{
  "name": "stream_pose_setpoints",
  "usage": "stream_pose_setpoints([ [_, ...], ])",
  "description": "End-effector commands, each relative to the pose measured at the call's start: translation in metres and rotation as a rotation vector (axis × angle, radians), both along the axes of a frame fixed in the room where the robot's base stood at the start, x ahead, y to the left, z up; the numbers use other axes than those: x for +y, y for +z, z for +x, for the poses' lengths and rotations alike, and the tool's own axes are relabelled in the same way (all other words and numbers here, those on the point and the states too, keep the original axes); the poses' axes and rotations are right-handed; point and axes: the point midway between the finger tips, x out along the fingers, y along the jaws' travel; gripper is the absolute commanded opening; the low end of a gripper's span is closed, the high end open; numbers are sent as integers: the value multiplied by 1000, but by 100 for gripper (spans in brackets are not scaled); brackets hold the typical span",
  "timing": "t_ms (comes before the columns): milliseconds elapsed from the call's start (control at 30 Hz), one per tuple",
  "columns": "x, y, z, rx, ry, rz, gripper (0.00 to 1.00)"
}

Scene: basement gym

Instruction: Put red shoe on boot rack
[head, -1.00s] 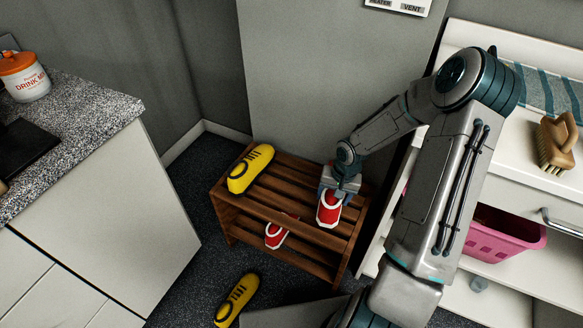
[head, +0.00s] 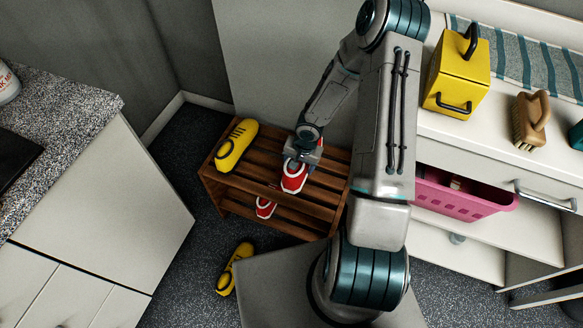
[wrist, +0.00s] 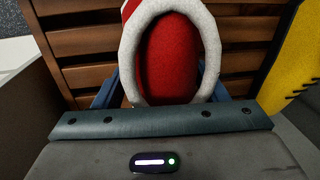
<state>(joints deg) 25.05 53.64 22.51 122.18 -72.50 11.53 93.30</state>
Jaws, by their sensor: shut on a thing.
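A red shoe with white trim (head: 294,176) is held by my gripper (head: 303,160) at the top shelf of the wooden boot rack (head: 268,181). In the wrist view the shoe's red opening and pale collar (wrist: 172,55) fill the middle, with a blue finger on each side. The rack's brown slats (wrist: 80,45) lie behind it; I cannot tell whether the shoe touches them. A second red shoe (head: 265,207) is on the lower shelf, partly hidden by the top one.
A yellow shoe (head: 235,145) lies on the left of the top shelf. Another yellow shoe (head: 234,268) is on the floor in front. A pink basket (head: 465,198), a yellow box (head: 457,75) and a brush (head: 531,118) are on the white unit at right.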

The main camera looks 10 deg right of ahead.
Motion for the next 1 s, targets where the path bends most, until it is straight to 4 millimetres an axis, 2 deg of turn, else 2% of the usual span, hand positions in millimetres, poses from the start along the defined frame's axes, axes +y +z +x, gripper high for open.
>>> stream_pose_setpoints([
  [33,7,-5,7,0,0,4,36],
  [200,16,-14,19,0,0,2,36],
  [333,17,-21,22,0,0,0,36],
  [500,17,-46,21,2,-1,1,36],
  [600,17,-54,21,0,0,0,36],
  [967,17,-57,21,-1,0,-1,36],
  [1000,17,-57,21,0,0,0,74],
])
